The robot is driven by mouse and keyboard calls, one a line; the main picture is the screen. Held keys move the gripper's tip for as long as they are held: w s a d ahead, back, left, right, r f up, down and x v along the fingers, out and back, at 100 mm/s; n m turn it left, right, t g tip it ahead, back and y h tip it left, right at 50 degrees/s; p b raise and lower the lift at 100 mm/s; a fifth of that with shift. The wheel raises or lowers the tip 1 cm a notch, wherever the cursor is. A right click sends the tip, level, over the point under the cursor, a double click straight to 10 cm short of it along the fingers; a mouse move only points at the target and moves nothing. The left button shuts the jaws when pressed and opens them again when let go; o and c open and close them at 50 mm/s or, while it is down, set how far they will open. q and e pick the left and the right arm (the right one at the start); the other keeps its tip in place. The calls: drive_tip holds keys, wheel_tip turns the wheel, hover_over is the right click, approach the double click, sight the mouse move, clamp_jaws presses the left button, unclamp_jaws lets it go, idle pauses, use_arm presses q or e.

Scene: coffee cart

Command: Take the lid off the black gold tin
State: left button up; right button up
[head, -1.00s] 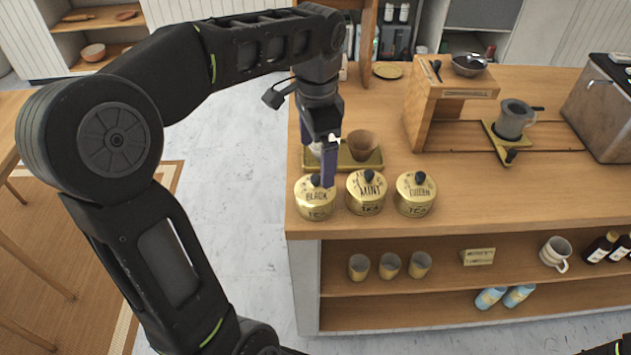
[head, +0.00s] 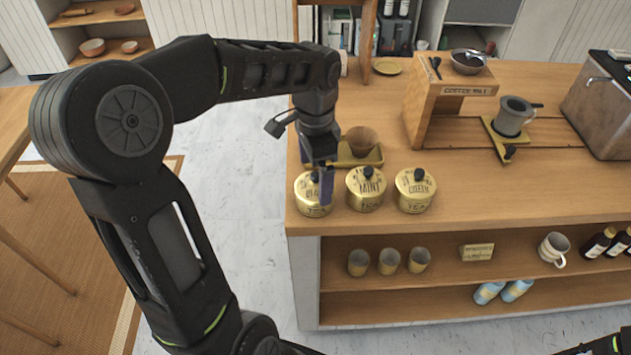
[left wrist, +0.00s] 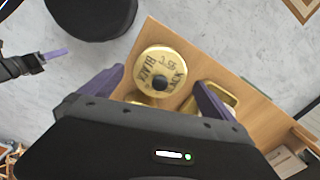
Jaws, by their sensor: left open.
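The black gold tin (head: 313,204) stands at the left front of the counter with its lid on. In the left wrist view its round gold lid (left wrist: 176,66) shows lettering and a black knob (left wrist: 160,82). My left gripper (head: 322,186) is open just above the tin, one purple finger crossing the tin's right side in the head view. In the left wrist view its two fingers stand apart on either side of the lid; contact cannot be told. What looks like my right gripper (left wrist: 52,54) shows partly at the left of that view.
The mint tin (head: 366,192) and green tin (head: 415,194) stand close to the right. A gold tray (head: 372,156) with a brown cup (head: 361,140) is just behind. A wooden coffee stand (head: 440,105) is farther right. The counter's left edge is near; its front right is clear.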

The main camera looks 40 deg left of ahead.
sight(315, 174)
use_arm(q)
drive_tip(key=shift+f, duration=0.9)
drive_tip(key=c, duration=1.3)
drive_tip(key=shift+r, duration=0.15)
wheel_tip(315, 174, up, 10)
drive_tip(key=shift+f+b, duration=0.1)
drive_tip(key=shift+b, duration=0.25)
